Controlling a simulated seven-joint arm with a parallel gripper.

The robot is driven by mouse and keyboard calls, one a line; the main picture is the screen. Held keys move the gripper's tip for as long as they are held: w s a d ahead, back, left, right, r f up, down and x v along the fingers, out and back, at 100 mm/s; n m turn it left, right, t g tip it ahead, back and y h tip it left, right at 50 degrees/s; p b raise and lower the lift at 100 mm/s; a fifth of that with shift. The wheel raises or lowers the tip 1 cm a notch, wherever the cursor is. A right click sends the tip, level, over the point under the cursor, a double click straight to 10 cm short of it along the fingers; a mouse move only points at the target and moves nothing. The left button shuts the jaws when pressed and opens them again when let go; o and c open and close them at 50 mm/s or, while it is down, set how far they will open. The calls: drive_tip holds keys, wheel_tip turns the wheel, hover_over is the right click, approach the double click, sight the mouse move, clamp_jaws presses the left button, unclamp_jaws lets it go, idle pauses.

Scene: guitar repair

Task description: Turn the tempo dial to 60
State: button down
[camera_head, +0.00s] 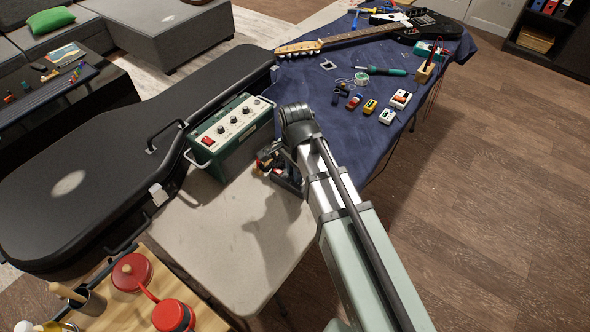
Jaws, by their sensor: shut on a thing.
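My gripper (272,164) is low over the pale table, just right of the green amplifier. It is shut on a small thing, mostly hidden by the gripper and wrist. Dark parts with orange-red bits show around the fingertips; I cannot make out which belong to the thing. No tempo dial or number scale can be read in this view. The green amplifier (231,137) has a row of small knobs and a red switch on its top, and my gripper is apart from those knobs.
The pale table (235,235) is bare in front. A black guitar case (70,185) lies left. A blue cloth (330,130) behind bears a guitar (425,22), a soldering iron (383,70) and several small pedals (400,99).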

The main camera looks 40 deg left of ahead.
drive_tip(key=shift+m, duration=0.6)
drive_tip(key=c, duration=1)
unclamp_jaws()
wheel_tip(320, 180, up, 14)
drive_tip(key=shift+f, duration=0.1)
